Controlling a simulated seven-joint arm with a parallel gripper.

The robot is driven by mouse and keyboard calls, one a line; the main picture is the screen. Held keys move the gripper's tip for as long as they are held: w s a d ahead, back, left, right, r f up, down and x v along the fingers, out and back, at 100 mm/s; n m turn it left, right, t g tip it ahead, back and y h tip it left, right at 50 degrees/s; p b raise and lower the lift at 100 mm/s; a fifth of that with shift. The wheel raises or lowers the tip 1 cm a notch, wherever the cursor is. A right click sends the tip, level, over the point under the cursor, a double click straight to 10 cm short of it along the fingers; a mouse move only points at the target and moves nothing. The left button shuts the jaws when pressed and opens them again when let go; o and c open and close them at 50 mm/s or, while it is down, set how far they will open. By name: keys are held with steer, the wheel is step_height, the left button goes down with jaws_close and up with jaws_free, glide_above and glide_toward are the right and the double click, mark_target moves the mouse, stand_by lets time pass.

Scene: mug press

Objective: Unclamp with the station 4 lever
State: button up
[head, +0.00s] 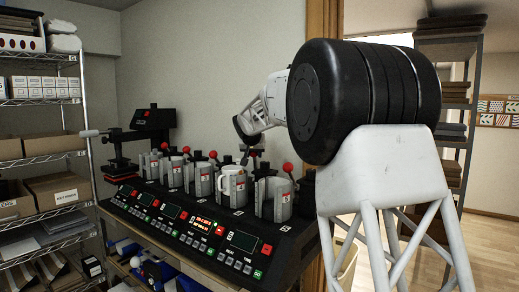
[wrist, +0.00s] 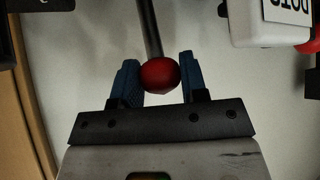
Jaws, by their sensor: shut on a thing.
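In the wrist view my gripper (wrist: 158,76) has its two blue fingers closed around a red ball knob (wrist: 160,74) on a dark lever rod (wrist: 150,28). In the head view my gripper (head: 249,152) is small and dark, behind the white mug (head: 231,184) in the fourth press from the left. That press's knob does not show clearly there. A white mug or block with dark lettering (wrist: 285,15) is at the top right of the wrist view, apart from my fingers. The station number by this lever is too small to read.
Other grey mug presses with red-knobbed levers (head: 287,167) stand in the row on both sides. A black control panel (head: 190,226) with a lit red display runs along the front. A black heat press (head: 150,130) stands at the far left end, near shelves (head: 45,145).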

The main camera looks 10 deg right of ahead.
steer(key=shift+s+a+f, duration=0.1)
steer(key=shift+s+a, duration=0.1)
steer(key=shift+a, duration=0.05)
steer(key=shift+s+a+f, duration=0.1)
steer(key=shift+s, duration=0.05)
stand_by(0.4)
steer(key=shift+s+a+f, duration=0.2)
steer(key=shift+s+a, duration=0.3)
steer(key=shift+s, duration=0.05)
steer(key=o, duration=0.7)
steer(key=shift+c, duration=0.2)
step_height(320, 180, up, 6)
steer(key=s, duration=0.1)
steer(key=shift+s+a+r, duration=0.15)
steer(key=shift+a+r, duration=0.05)
stand_by(0.3)
stand_by(0.4)
steer(key=shift+v, duration=3)
